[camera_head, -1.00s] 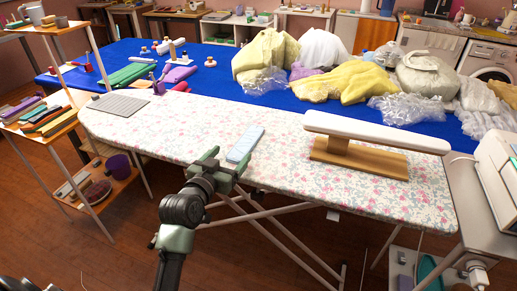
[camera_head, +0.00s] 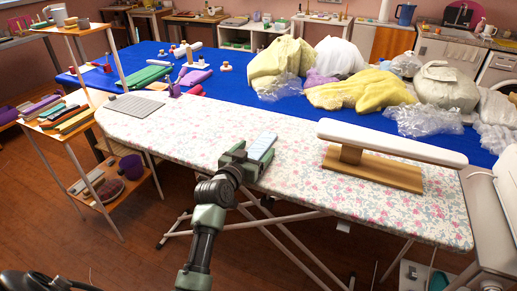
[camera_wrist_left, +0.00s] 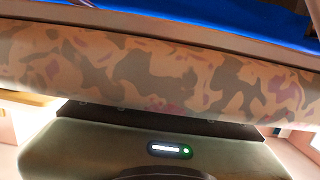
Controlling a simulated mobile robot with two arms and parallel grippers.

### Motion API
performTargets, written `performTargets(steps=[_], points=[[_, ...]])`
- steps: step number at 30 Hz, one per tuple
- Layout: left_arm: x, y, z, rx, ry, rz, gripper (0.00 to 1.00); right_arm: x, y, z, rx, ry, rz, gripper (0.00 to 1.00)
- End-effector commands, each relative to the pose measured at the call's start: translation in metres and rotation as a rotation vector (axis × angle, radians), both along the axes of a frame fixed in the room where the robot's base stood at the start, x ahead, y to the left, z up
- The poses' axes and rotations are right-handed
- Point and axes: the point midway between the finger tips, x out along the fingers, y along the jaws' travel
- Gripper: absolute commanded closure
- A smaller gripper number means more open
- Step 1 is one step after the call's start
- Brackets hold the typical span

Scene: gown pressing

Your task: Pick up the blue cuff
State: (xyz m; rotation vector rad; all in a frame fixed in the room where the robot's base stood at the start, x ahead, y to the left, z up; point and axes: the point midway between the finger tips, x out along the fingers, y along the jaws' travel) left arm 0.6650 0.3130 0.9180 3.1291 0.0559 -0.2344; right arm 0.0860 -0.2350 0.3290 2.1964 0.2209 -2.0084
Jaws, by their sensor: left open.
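The blue cuff (camera_head: 262,147) is a light blue flat strip lying on the floral ironing board (camera_head: 210,130), near its front edge. My left gripper (camera_head: 246,158) is at the front edge of the board, right beside the cuff's near end. It is open, and I cannot tell whether a finger touches the cuff. In the left wrist view the padded floral edge of the board (camera_wrist_left: 150,72) fills the middle, and the cuff does not show. My right gripper is not in view.
A white sleeve board (camera_head: 390,140) on a wooden base stands to the right of the cuff. A grey mat (camera_head: 135,106) lies at the board's left end. Behind is a blue-covered table (camera_head: 225,85) with yellow cloth heaps (camera_head: 360,92). A wooden shelf (camera_head: 72,118) stands at left.

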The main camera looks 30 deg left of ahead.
Motion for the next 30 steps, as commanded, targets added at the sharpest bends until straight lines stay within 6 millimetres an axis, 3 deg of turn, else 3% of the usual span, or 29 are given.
performTargets(steps=[2,6,9,17,22,26,30], points=[[0.000,0.000,0.000,0.000,0.000,0.000,0.27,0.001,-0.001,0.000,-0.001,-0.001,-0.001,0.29],[0.000,0.000,0.000,0.000,0.001,0.000,0.66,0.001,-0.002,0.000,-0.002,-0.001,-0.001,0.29],[0.000,0.000,0.000,0.000,0.001,-0.001,0.89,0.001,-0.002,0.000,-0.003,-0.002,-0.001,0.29],[0.000,0.000,0.001,0.000,0.001,-0.001,0.89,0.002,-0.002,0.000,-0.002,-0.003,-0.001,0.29],[0.000,0.000,0.011,0.002,-0.001,-0.001,0.89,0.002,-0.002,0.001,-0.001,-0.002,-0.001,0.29],[0.000,0.000,0.032,0.002,-0.005,0.000,0.89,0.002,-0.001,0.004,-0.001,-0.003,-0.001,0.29],[0.000,0.000,0.067,0.002,-0.007,0.001,0.89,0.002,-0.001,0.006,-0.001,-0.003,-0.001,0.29]])
